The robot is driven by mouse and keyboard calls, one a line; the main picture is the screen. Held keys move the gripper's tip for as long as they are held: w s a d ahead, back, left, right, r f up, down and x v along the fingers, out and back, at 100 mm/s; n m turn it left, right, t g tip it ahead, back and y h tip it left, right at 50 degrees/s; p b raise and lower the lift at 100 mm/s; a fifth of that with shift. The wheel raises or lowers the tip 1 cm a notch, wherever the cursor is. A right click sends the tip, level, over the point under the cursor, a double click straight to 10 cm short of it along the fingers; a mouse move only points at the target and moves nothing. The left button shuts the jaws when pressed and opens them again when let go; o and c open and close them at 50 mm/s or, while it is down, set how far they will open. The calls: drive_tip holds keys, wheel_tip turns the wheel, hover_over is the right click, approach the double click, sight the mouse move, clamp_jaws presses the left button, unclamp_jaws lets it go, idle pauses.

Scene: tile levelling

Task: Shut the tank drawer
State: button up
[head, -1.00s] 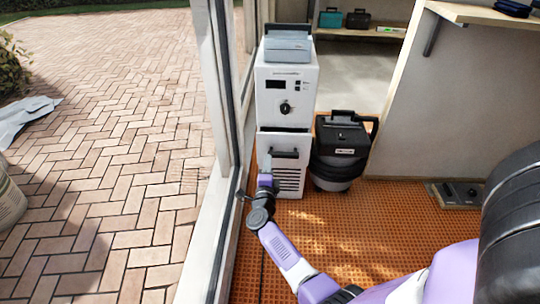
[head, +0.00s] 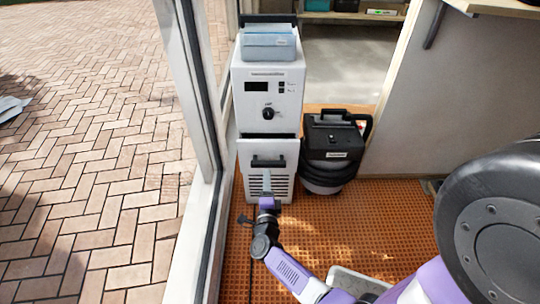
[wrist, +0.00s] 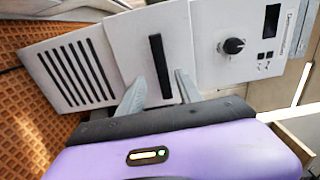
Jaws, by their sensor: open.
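The tank drawer (head: 285,152) is the lower white front of a tall white unit. It has a black bar handle (head: 268,161) and a slotted vent below. A dark gap shows above its front, which appears to stand slightly proud of the upper housing (head: 268,97) with its display and knob. My gripper (head: 267,181) is in front of the drawer, just below the handle in the head view. In the wrist view, the open, empty fingers (wrist: 160,76) point at the drawer front, one on each side of the handle (wrist: 160,65). Contact cannot be told.
A black-topped canister (head: 334,140) stands right of the unit. A glazed frame (head: 200,120) runs close along the left. A blue-grey container (head: 268,44) sits on top of the unit. A grey tray-like object (head: 350,282) lies near my arm. Orange grid floor (head: 390,215) is open at right.

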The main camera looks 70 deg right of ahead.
sight(268, 166)
drive_tip(key=b+x, duration=0.1)
drive_tip(key=x, duration=0.3)
drive_tip(key=b+x, duration=0.1)
drive_tip(key=x, duration=0.3)
drive_tip(key=shift+s+d+r, duration=0.1)
drive_tip(key=shift+s+r, duration=0.05)
drive_tip(key=shift+r, duration=0.05)
clamp_jaws()
idle(1.3)
